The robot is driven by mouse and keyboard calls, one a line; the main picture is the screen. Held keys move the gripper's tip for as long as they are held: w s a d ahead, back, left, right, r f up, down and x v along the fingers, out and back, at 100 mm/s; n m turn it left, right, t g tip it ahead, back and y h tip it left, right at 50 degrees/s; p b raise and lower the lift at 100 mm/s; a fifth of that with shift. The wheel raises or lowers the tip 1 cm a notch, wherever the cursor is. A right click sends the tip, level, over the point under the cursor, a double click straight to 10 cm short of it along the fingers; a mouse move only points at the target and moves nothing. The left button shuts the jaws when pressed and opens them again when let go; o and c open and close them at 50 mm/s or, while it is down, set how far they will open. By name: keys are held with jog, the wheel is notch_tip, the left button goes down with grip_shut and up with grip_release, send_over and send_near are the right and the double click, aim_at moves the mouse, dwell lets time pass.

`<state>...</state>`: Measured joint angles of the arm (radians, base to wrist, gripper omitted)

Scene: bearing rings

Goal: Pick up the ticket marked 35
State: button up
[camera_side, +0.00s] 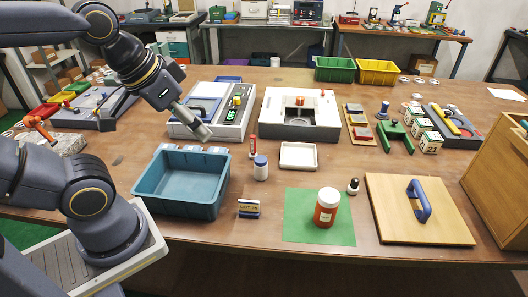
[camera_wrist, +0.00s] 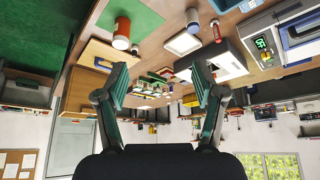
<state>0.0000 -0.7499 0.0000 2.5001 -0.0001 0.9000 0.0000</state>
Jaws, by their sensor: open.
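My gripper (camera_side: 198,130) hangs in the air at the upper left of the side view, in front of the grey machine with a green display. In the wrist view my gripper (camera_wrist: 160,86) is open, with nothing between its two fingers. Several white and green numbered blocks stand at the right of the table; the front one, the block marked 21 (camera_side: 431,143), is legible. The numbers on the block behind it (camera_side: 420,128) and on the farthest one (camera_side: 412,114) are too small to read. I cannot make out a 35 anywhere. My gripper is far left of these blocks.
A green rack (camera_side: 396,137) and a tray with a yellow tool (camera_side: 452,121) flank the blocks. A teal bin (camera_side: 180,205), lot sign (camera_side: 249,208) and orange jar (camera_side: 327,210) occupy the front.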

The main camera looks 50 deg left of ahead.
jog(key=o, duration=0.3)
jog(key=shift+o, duration=0.2)
jog(key=n+g, duration=0.2)
jog(key=n, duration=0.6)
send_over(249, 201)
notch_tip(249, 201, down, 6)
jog(key=f+g, duration=0.1)
jog(key=f, duration=0.6)
jog(key=f+g, duration=0.1)
jog(key=f, duration=0.6)
jog(key=a+f+n+g, duration=0.1)
jog(key=f, duration=0.7)
jog(key=shift+s+g, duration=0.2)
jog(key=shift+g, duration=0.1)
jog(key=shift+w+d+f, duration=0.1)
jog(key=shift+d+f, duration=0.05)
jog(key=shift+f, duration=0.8)
jog(key=shift+w+d+f, duration=0.1)
jog(key=shift+d+f, duration=0.05)
jog(key=shift+f, duration=0.8)
jog(key=shift+d+f, duration=0.15)
jog(key=shift+f, duration=0.8)
